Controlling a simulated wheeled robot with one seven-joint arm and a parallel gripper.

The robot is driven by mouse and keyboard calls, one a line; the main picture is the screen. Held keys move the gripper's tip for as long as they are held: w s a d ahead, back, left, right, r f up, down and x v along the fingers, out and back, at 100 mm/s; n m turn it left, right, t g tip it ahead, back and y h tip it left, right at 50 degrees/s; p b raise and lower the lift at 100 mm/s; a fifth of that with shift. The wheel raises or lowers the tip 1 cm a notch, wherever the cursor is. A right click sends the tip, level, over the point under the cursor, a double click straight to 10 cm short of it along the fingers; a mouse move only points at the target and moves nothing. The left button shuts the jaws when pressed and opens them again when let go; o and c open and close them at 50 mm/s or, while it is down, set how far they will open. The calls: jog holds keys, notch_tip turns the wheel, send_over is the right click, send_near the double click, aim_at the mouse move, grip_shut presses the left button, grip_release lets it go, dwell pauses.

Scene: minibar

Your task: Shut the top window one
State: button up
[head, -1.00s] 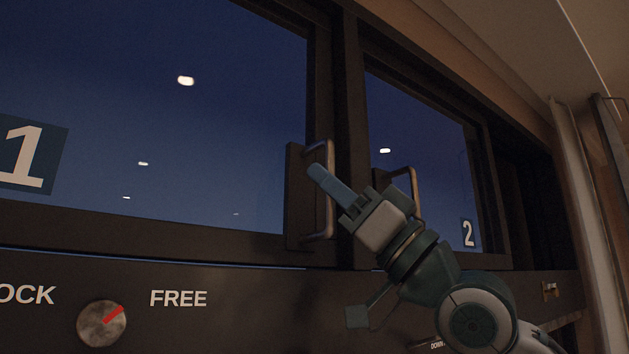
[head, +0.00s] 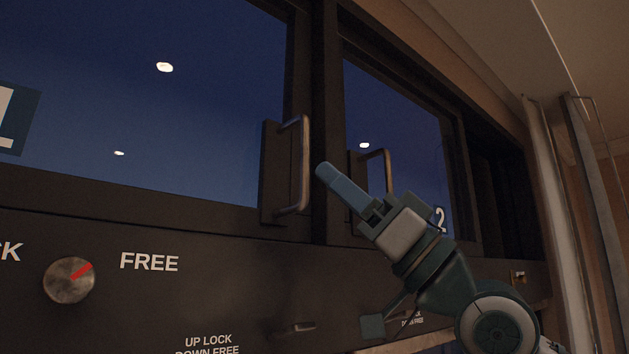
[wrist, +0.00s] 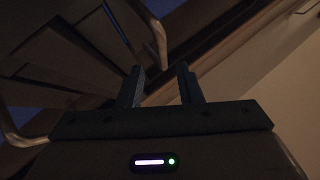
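Window one (head: 150,110) is the large dark-framed pane on the left in the head view, with its number label (head: 18,118) cut by the picture's edge. Its upright metal handle (head: 303,165) is on the right side of its frame. I cannot tell how far the window is open. My gripper (head: 324,172) is just right of this handle in the head view, with no visible contact. In the wrist view my gripper (wrist: 161,84) has its two fingers apart with nothing between them. Curved metal handles (wrist: 155,38) show there beyond the fingers and at the left.
Window two (head: 395,130) with its own handle (head: 388,170) is behind my gripper to the right. A knob (head: 69,280) with a red mark points toward FREE on the panel below. A pale upright post (head: 552,200) stands at the far right.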

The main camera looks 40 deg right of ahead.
jog(key=b+v, duration=0.2)
jog(key=v, duration=0.6)
jog(key=shift+b, duration=0.35)
